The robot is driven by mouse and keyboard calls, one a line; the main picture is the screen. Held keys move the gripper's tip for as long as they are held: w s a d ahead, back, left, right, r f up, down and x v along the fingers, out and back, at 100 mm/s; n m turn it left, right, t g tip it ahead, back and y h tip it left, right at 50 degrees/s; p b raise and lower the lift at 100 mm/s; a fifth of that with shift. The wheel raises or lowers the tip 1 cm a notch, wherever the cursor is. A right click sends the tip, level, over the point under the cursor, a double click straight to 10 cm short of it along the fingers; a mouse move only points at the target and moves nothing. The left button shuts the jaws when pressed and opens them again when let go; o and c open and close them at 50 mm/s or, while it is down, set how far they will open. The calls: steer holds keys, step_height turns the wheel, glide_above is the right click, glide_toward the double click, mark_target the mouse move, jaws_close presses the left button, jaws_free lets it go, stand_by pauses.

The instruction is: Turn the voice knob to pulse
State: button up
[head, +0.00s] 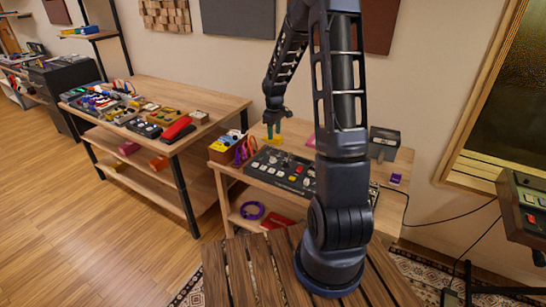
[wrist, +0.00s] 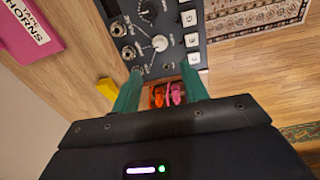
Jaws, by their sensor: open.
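The black control panel (head: 262,172) lies on the wooden desk, with several knobs and buttons on its top. My gripper (head: 273,131) hangs above the desk at the panel's far left end, with green fingertips apart. In the wrist view my gripper (wrist: 160,84) is open and empty, its fingers near one end of the panel (wrist: 175,60). A pale round knob (wrist: 160,43) with a pointer line lies just beyond the fingertips, not between them. Another knob (wrist: 147,8) sits farther up. The labels are too small to read, so I cannot tell which is the voice knob.
A box with purple cables (head: 244,150) stands left of the panel. A yellow piece (head: 276,140) and a pink item (head: 311,140) lie behind it. A dark box (head: 384,143) and a purple item (head: 396,179) are at right. A crowded workbench (head: 215,102) stands left.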

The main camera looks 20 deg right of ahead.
mark_target(273, 158)
steer(key=shift+n, duration=0.3)
steer(key=f, duration=0.4)
steer(key=w+f, duration=0.1)
steer(key=f, duration=0.9)
steer(key=shift+w+a+f, duration=0.15)
steer(key=shift+w, duration=0.05)
jaws_close()
